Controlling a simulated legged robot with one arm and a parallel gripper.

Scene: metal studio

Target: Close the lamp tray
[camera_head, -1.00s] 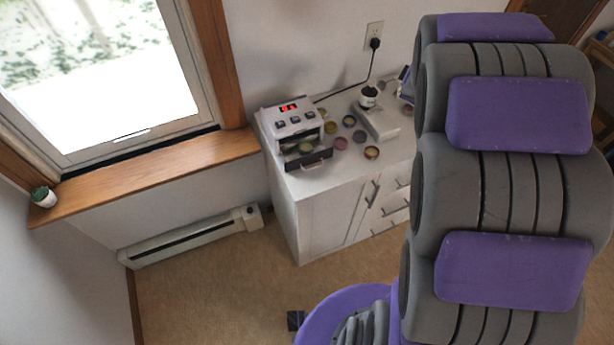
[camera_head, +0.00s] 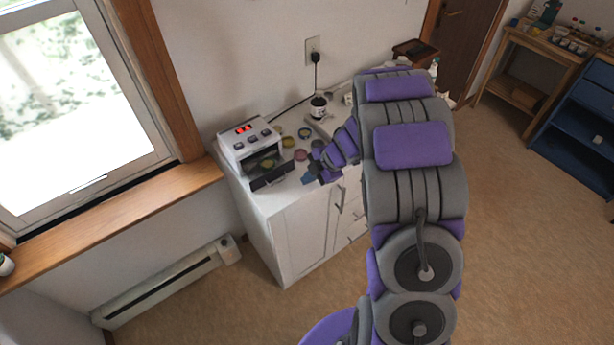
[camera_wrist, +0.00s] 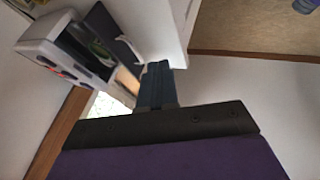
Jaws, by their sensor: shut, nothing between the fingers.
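The lamp (camera_head: 248,145) is a small white box with a red display and buttons, on the white cabinet top by the window. Its dark-fronted tray (camera_head: 272,176) is pulled out at the front, with a small round yellowish item inside. In the wrist view the lamp (camera_wrist: 60,45) is at upper left, with the dark tray front (camera_wrist: 117,23) standing out from it. My gripper (camera_head: 308,179) is just right of the tray front, apart from it in the head view. In the wrist view my gripper (camera_wrist: 155,68) shows its blue-grey fingers together and empty; contact with the tray cannot be told.
Several small round pots (camera_head: 301,155) lie on the cabinet top (camera_head: 262,201) right of the lamp. A dark cup (camera_head: 318,106) stands behind them, and a black cord runs to the wall outlet (camera_head: 313,47). The window sill is at left. Carpet around the cabinet is free.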

